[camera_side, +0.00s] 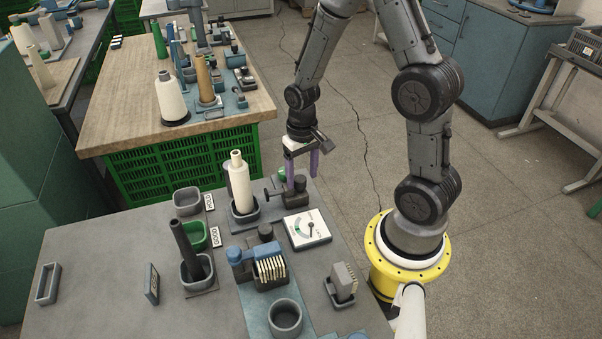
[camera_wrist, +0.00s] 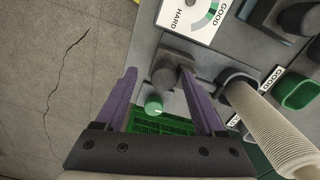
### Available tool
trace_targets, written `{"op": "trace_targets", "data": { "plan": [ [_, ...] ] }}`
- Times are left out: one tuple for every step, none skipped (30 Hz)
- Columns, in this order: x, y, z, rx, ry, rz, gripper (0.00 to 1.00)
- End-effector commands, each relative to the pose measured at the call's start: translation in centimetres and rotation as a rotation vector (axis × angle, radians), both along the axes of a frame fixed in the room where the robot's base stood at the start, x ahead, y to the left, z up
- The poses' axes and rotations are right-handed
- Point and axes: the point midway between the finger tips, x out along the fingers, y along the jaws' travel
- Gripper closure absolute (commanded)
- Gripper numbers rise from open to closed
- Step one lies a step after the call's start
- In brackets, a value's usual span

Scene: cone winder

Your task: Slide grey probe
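My gripper (camera_side: 302,178) is open, with two purple fingers pointing down at the right edge of the grey table. In the wrist view its fingertips (camera_wrist: 158,74) appear on either side of a dark grey upright piece (camera_wrist: 165,76), apparently the grey probe. In the side view, the dark probe fixture (camera_side: 292,197) stands just below the fingers, partly hidden by one of them. A green knob (camera_wrist: 153,106) shows beside the grey piece in the wrist view. I cannot tell whether either finger touches the probe.
A cream yarn cone (camera_side: 240,187) stands in a holder left of the fixture. A dial gauge marked HARD and GOOD (camera_side: 307,229) lies in front. Grey and green bins (camera_side: 187,202) sit farther left. Open floor lies to the right, and a wooden bench (camera_side: 125,100) behind.

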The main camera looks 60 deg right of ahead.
Motion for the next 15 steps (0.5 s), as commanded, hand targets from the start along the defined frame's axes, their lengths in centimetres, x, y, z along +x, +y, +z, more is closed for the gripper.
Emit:
{"op": "trace_targets", "data": {
  "plan": [
    [0.0,0.0,0.0,0.000,0.000,0.000,0.29],
    [0.0,0.0,0.0,0.000,0.000,0.000,0.29],
    [0.0,0.0,0.0,0.001,0.000,0.000,0.29],
    [0.1,0.1,0.0,0.000,-0.001,0.000,0.29],
    [0.1,0.1,0.0,0.000,-0.001,0.000,0.29],
    [0.1,0.0,0.1,0.000,-0.002,0.000,0.29],
    [0.1,0.0,0.3,0.000,-0.002,0.000,0.29],
    [0.2,0.0,0.5,0.000,-0.004,0.000,0.29],
    [0.2,0.0,0.9,-0.001,-0.006,0.000,0.29],
    [0.2,0.0,1.2,-0.001,-0.006,0.000,0.29],
    [0.2,0.0,1.7,-0.002,-0.007,0.000,0.29],
    [0.2,0.0,2.3,-0.002,-0.008,0.000,0.29],
    [0.2,0.0,2.9,-0.001,-0.008,0.000,0.29],
    [0.3,0.0,3.5,-0.002,-0.010,0.000,0.29],
    [0.3,0.0,4.4,-0.002,-0.010,0.000,0.29]
  ]
}}
